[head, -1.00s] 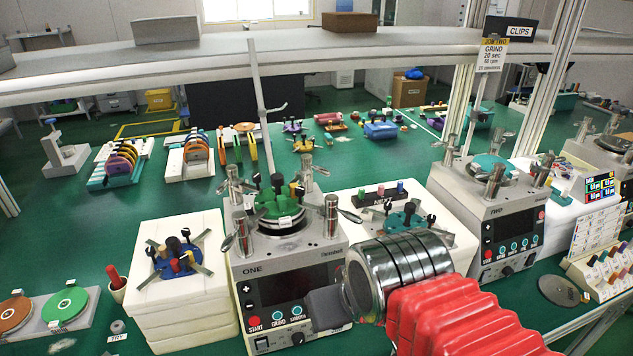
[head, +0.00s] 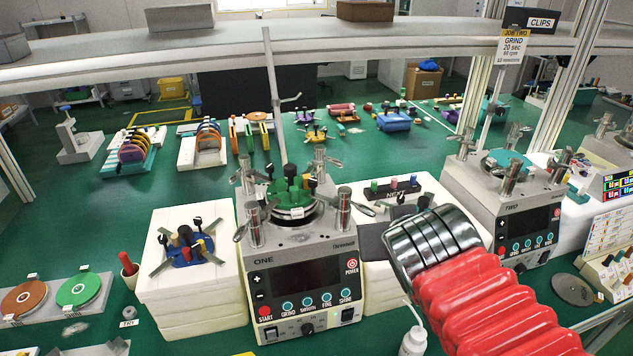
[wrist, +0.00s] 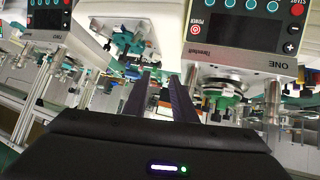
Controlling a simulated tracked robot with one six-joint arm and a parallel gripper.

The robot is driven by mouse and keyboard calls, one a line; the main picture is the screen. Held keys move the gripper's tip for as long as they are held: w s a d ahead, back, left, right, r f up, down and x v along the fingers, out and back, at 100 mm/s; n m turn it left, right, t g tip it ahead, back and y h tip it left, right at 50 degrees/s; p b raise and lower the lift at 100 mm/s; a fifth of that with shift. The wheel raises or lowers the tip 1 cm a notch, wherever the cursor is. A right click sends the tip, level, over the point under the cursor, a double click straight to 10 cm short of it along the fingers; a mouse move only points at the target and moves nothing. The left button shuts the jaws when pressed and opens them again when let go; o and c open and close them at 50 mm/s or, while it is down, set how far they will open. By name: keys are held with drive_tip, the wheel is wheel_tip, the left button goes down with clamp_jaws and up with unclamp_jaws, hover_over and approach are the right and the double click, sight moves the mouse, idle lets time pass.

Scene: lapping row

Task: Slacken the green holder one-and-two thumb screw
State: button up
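The green holder (head: 290,196) sits on the plate of the machine marked ONE (head: 300,262), among several upright metal posts. Dark knobs and a yellow-green piece stand on it; I cannot tell which knob is the one-and-two thumb screw. My gripper (head: 372,240) is right of machine ONE, in front of the white block beside it, its tip partly hidden behind my wrist. In the wrist view, where the scene appears upside down, my gripper's two dark fingers (wrist: 158,98) are apart with nothing between them. The green holder (wrist: 222,101) shows to their right.
A blue holder (head: 186,248) rests on the left white block (head: 190,290). A NEXT rack (head: 392,190) lies behind my gripper. Machine TWO (head: 510,215) stands to the right. A white bottle (head: 413,340) is below my arm. A shelf (head: 200,55) crosses the back.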

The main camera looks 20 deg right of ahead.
sight(314, 180)
drive_tip(key=w+d+r+t, duration=0.3)
drive_tip(key=w+r+t, duration=0.25)
drive_tip(key=r, duration=0.45)
drive_tip(key=a+f+n+g+y, duration=0.2)
drive_tip(key=a+f+n+y, duration=0.2)
drive_tip(key=a+y, duration=0.3)
drive_tip(key=shift+s+a+f+n, duration=0.2)
drive_tip(key=shift+s+a+n, duration=0.15)
drive_tip(key=shift+a+n, duration=0.35)
drive_tip(key=shift+w, duration=0.15)
drive_tip(key=shift+x, duration=6.8)
drive_tip(key=shift+a, duration=0.15)
drive_tip(key=shift+c, duration=0.5)
